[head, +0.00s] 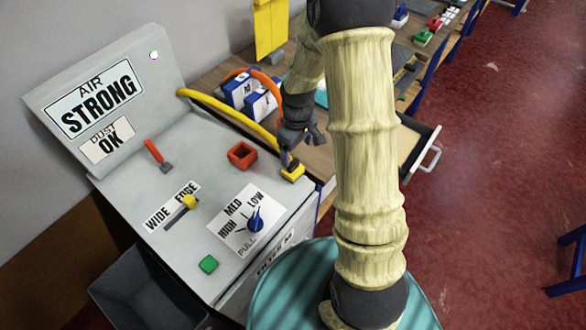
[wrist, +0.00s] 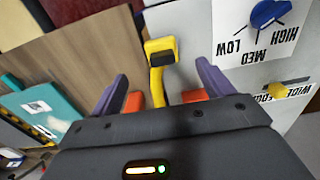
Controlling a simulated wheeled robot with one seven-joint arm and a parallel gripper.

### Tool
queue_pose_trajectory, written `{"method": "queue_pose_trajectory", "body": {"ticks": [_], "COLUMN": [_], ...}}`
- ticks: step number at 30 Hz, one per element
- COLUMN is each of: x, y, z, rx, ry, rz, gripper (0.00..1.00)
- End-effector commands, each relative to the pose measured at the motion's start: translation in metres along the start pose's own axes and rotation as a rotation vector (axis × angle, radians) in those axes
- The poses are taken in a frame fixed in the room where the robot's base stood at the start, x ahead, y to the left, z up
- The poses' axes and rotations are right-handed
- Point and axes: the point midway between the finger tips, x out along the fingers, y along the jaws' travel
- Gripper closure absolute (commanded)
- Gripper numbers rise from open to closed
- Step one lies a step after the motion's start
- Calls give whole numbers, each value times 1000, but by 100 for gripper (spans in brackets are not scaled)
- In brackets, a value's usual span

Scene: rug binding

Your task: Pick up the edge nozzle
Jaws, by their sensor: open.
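A yellow nozzle with a dark end (head: 292,172), likely the edge nozzle, is at the right edge of the grey machine top. A yellow hose (head: 225,108) runs toward it. In the wrist view the nozzle (wrist: 161,50) is just beyond the fingertips, with its yellow stem running back between the fingers. My gripper (head: 300,138) is over this edge of the machine; its fingers (wrist: 160,88) are spread on both sides of the stem with visible gaps. Whether the nozzle rests on the surface is unclear.
The machine top carries a red square holder (head: 242,155), a blue dial (head: 255,219), a yellow slider (head: 189,202), a red lever (head: 154,150) and a green button (head: 208,264). Blue-and-white boxes (head: 262,103) stand behind my gripper. An open drawer (head: 411,150) is to the right.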

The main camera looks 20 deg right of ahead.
Motion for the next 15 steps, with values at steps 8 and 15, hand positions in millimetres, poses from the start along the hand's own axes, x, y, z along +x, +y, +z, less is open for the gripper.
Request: {"method": "queue_pose_trajectory", "body": {"ticks": [8, 15], "x": [41, 63], "y": [0, 1], "z": [1, 0], "rx": [2, 4], "ry": [-3, -1], "rz": [-1, 0], "gripper": [20, 20]}}
